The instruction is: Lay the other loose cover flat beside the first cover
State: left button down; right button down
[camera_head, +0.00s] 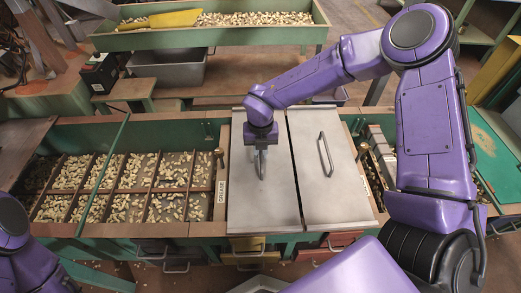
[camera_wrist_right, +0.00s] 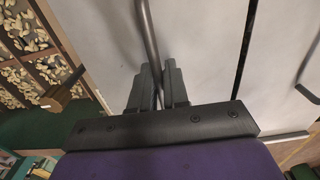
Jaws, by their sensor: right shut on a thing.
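Two grey metal covers lie side by side over the middle of the green bench in the head view. The left cover (camera_head: 262,205) and the right cover (camera_head: 340,190) have a narrow dark gap between them. My right gripper (camera_head: 261,158) is above the left cover and shut on its bar handle. In the right wrist view the fingers (camera_wrist_right: 158,88) close around the handle (camera_wrist_right: 150,35). The left cover looks flat; I cannot tell whether it touches its support. The right cover's handle (camera_head: 326,154) is free. My left gripper is out of view.
Left of the covers, a divided tray (camera_head: 130,188) holds nuts in its compartments. An open section with nuts and boxes (camera_head: 378,150) lies right of the covers. Behind is a green trough (camera_head: 215,38) with nuts and a yellow scoop (camera_head: 160,20). Drawers (camera_head: 250,246) sit below the front edge.

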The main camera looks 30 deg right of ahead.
jog(key=c, duration=1)
grip_release()
jog(key=shift+c, duration=0.2)
notch_tip(320, 180, up, 10)
jog(key=shift+r+p, duration=0.25)
jog(key=shift+p, duration=1)
jog(key=shift+r, duration=0.1)
notch_tip(320, 180, up, 8)
jog(key=p, duration=0.7)
